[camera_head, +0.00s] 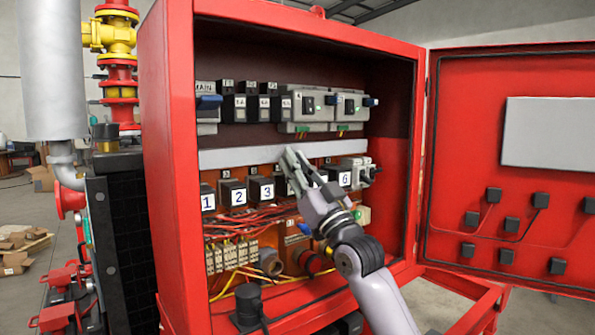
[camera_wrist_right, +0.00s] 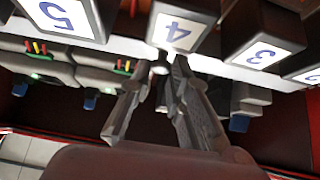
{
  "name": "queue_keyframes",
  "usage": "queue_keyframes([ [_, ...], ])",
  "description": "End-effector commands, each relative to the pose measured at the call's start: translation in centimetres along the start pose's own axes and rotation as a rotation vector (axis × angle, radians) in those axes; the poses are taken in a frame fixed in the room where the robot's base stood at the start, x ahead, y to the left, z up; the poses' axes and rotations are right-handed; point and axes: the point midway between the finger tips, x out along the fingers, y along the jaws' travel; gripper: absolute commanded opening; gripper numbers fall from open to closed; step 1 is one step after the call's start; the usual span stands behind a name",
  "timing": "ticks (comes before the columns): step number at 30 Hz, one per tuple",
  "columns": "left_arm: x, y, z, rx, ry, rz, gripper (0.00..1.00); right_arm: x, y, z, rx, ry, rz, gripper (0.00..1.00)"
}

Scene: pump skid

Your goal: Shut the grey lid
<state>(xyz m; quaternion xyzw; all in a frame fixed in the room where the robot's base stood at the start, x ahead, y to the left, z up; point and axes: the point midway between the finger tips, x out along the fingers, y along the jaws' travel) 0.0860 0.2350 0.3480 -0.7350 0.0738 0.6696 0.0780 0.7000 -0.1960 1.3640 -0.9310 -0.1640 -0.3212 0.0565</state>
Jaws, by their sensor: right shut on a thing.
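A long light grey strip (camera_head: 235,157), which may be the grey lid, runs across the cabinet between two rows of devices. It also shows in the right wrist view (camera_wrist_right: 225,68). Two grey boxes (camera_head: 312,106) with blue latches sit above it; I cannot tell for sure which part is the lid. My right gripper (camera_head: 290,158) is at the strip, in front of the black block marked 4. In the right wrist view its fingers (camera_wrist_right: 167,68) are close together around a small pale round knob (camera_wrist_right: 159,68). What the knob belongs to is unclear. My left gripper is out of view.
The red cabinet (camera_head: 172,190) is open, its door (camera_head: 470,130) swung out to the right. Numbered black blocks (camera_head: 234,194) stand in a row under the strip, with red wires (camera_head: 245,222) below. Dark switches (camera_head: 240,107) fill the upper left row.

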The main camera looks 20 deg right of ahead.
Motion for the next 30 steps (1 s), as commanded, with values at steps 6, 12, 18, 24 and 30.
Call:
queue_keyframes([
  [6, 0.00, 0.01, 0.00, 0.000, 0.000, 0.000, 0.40, 0.07, 0.03, -0.07, 0.000, 0.003, 0.001, 0.00],
  [12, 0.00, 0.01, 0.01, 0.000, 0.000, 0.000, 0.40, 0.07, 0.04, -0.10, 0.000, 0.003, 0.001, 0.21],
  [18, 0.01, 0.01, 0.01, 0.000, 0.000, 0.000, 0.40, 0.06, 0.02, -0.06, 0.000, 0.002, 0.000, 0.35],
  [24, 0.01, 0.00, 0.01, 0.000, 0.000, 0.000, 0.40, 0.04, 0.02, -0.04, 0.000, 0.002, 0.000, 0.36],
  [30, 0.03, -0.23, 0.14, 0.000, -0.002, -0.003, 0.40, -0.54, 0.04, 0.03, -0.001, 0.001, 0.000, 0.36],
])
